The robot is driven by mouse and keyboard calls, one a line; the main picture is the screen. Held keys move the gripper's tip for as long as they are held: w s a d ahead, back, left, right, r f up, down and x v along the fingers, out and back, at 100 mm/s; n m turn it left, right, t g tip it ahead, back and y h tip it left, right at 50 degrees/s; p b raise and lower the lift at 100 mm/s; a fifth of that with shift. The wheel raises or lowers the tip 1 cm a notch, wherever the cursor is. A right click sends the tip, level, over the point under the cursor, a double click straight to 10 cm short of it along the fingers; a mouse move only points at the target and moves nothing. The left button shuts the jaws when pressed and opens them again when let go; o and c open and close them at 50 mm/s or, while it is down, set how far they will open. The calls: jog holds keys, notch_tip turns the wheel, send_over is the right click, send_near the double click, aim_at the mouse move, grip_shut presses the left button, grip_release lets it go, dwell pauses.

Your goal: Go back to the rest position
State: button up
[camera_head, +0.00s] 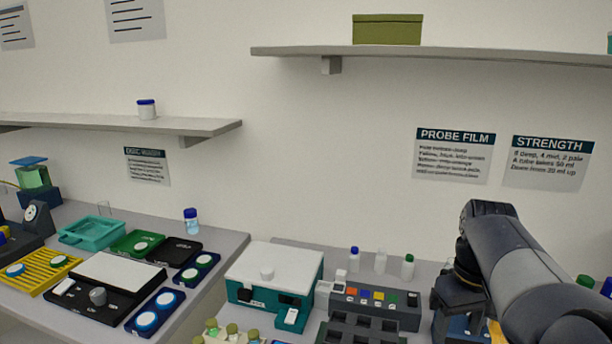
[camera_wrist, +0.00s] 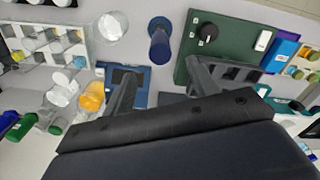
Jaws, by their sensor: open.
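My gripper (camera_wrist: 160,76) shows in the wrist view with its two dark fingers spread apart and nothing between them. It hangs over the bench, above a dark blue block and beside a dark green device with a black knob (camera_wrist: 208,32). A blue round-topped post (camera_wrist: 159,40) stands beyond the fingertips. In the head view my arm reaches in from the right edge over the right bench; the fingertips cannot be made out there.
A teal and white box (camera_head: 270,275) and a dark rack with coloured squares (camera_head: 370,302) stand left of my arm. Small bottles (camera_head: 408,266) stand behind the rack. A wall shelf (camera_head: 450,57) is above. In the wrist view, jars and an orange-filled vessel (camera_wrist: 92,97) stand close left of the fingers.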

notch_tip(320, 180, up, 3)
jog(key=shift+r+p, duration=0.1)
jog(key=shift+p, duration=0.55)
jog(key=shift+r, duration=0.1)
